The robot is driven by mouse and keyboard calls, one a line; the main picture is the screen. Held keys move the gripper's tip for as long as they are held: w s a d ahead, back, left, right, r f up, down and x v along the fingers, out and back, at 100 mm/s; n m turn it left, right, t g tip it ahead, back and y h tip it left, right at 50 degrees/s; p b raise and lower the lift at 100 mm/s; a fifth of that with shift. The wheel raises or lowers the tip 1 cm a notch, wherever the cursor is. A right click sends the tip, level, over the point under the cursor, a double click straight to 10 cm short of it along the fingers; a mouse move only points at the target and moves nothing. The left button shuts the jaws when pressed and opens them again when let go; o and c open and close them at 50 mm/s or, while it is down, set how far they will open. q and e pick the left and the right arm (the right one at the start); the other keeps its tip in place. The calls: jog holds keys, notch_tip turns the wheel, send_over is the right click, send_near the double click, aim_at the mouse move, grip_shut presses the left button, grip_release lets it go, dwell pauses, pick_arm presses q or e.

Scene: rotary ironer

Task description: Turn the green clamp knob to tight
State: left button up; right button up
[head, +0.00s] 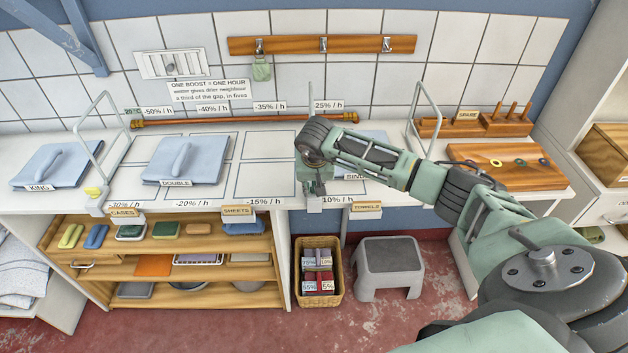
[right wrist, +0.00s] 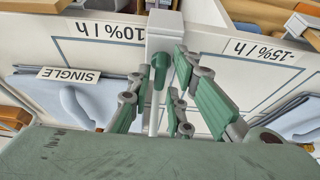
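The green clamp knob (right wrist: 158,66) shows in the right wrist view, on a white clamp block (right wrist: 166,38) at the counter's front edge. My right gripper (right wrist: 161,84) is open, with its fingers to the left and right of the knob. I cannot tell whether either finger touches it. In the head view my right gripper (head: 315,186) points down at the counter edge and hides the knob; the clamp block (head: 314,204) shows just below. My left gripper is in neither view.
Folded blue pads (head: 186,158) lie on the counter. A basket (head: 334,292) and a grey step stool (head: 390,258) stand on the floor below.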

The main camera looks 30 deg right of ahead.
grip_shut()
jog(key=m+h+b, duration=0.1)
jog(key=m+b, duration=0.2)
jog(key=shift+w+g, duration=0.15)
jog(key=shift+g, duration=0.15)
jog(key=m+b, duration=0.1)
jog(key=m, duration=0.2)
jog(key=shift+a+g+h+b, duration=0.1)
jog(key=shift+g+h+b, duration=0.2)
jog(key=shift+g+b, duration=0.1)
jog(key=m+g+b, duration=0.1)
jog(key=m+b, duration=0.1)
jog(key=m, duration=0.1)
jog(key=shift+w+m, duration=0.15)
jog(key=shift+m, duration=0.15)
jog(key=m+g+b, duration=0.2)
jog(key=m, duration=0.2)
jog(key=shift+w+h, duration=0.1)
jog(key=shift+h, duration=0.2)
jog(key=shift+w+r+m+g+y+b, duration=0.15)
jog(key=shift+m+g+b, duration=0.3)
jog(key=shift+m, duration=0.7)
jog(key=shift+s+f+m+g+y+b, duration=0.1)
jog(key=shift+m+g+y+b, duration=0.3)
jog(key=shift+m, duration=0.75)
